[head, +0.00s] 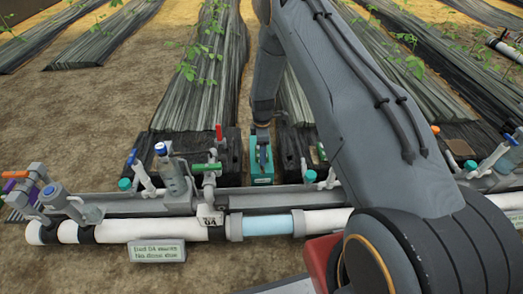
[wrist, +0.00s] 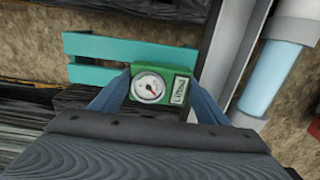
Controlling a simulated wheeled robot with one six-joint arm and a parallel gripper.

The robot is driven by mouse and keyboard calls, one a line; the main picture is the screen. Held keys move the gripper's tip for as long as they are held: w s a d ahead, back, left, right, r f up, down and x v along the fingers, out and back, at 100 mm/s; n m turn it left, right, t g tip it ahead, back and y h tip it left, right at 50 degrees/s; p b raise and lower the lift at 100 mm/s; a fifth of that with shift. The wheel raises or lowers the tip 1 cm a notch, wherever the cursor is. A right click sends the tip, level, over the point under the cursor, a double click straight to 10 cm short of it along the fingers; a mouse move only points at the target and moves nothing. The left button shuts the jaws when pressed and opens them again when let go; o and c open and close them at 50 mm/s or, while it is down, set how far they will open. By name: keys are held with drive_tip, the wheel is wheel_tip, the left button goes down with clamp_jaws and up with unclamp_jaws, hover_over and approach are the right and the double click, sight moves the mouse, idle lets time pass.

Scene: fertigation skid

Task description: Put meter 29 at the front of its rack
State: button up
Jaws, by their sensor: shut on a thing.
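A green meter (wrist: 167,79) with a round white dial, a red needle and a white label sits between the two blue fingers of my gripper (wrist: 160,98) in the wrist view. My gripper is shut on it. The label's writing is too small to read surely, so I cannot confirm the number 29. A teal rack (wrist: 128,45) shows just beyond the meter. I cannot tell whether the meter touches it. In the head view the teal rack (head: 262,181) stands behind the pipes, with my gripper (head: 263,157) right at it. The meter cannot be made out there.
A white pipe with a light-blue section (head: 265,224) runs across in front of the rack. A sign (head: 157,251) stands in front. Dark blocks flank the rack closely.

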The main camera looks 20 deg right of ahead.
drive_tip(key=shift+f, duration=0.6)
drive_tip(key=shift+f+b, duration=0.35)
drive_tip(key=shift+b, duration=0.1)
drive_tip(key=shift+f, duration=0.45)
drive_tip(key=o, duration=1.2)
drive_tip(key=shift+r+p, duration=2.2)
drive_tip(key=shift+r, duration=1.85)
